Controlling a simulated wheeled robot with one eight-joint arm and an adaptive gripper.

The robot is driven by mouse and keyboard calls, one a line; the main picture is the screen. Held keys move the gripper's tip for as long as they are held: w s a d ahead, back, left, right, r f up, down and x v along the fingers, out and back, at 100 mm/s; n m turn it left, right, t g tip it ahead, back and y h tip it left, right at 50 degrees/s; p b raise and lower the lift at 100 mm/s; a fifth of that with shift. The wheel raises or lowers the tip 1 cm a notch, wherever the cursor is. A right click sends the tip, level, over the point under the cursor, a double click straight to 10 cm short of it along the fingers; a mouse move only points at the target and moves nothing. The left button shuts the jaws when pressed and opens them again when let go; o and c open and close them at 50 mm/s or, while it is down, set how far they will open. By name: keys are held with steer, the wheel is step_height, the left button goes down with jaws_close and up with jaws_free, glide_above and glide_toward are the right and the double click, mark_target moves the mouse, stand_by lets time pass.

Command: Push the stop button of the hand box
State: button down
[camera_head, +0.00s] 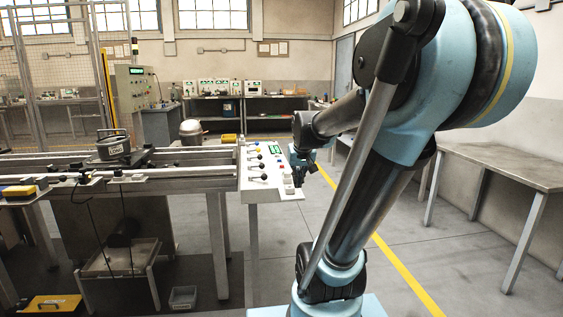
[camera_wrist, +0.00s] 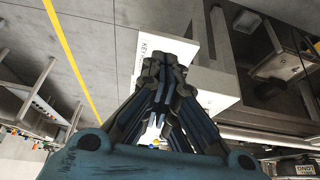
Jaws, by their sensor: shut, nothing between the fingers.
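The hand box (camera_head: 258,184) is a pale sloped panel at the right end of the conveyor, with levers, small coloured buttons and a green display. I cannot tell which button is the stop button; it is too small or hidden. My gripper (camera_head: 299,182) is dark, points down, and is at the panel's right edge. I cannot tell whether it touches the panel. In the wrist view my gripper (camera_wrist: 164,60) has its fingers together and empty. Its tips overlap a pale box face (camera_wrist: 187,50) with partly hidden lettering; no button shows there.
The conveyor (camera_head: 205,182) runs left from the hand box and carries a dark compressor (camera_head: 113,147). A long table (camera_head: 500,170) stands at the right. A yellow floor line (camera_head: 405,270) crosses open floor behind my arm. A yellow case (camera_head: 45,305) lies at lower left.

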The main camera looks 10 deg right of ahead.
steer(key=w+r+t, duration=0.1)
steer(key=w+r, duration=0.2)
steer(key=w, duration=1.1)
steer(key=w+r+t, duration=0.2)
steer(key=w+r, duration=0.2)
steer(key=w, duration=1)
steer(key=shift+a+r+t, duration=0.2)
steer(key=shift+r+t, duration=0.1)
glide_above(282, 166)
step_height(282, 166, down, 7)
steer(key=shift+w+d+r, duration=0.1)
steer(key=shift+d+r, duration=0.05)
step_height(282, 166, down, 3)
steer(key=shift+w+f, duration=0.1)
steer(key=shift+f, duration=0.6)
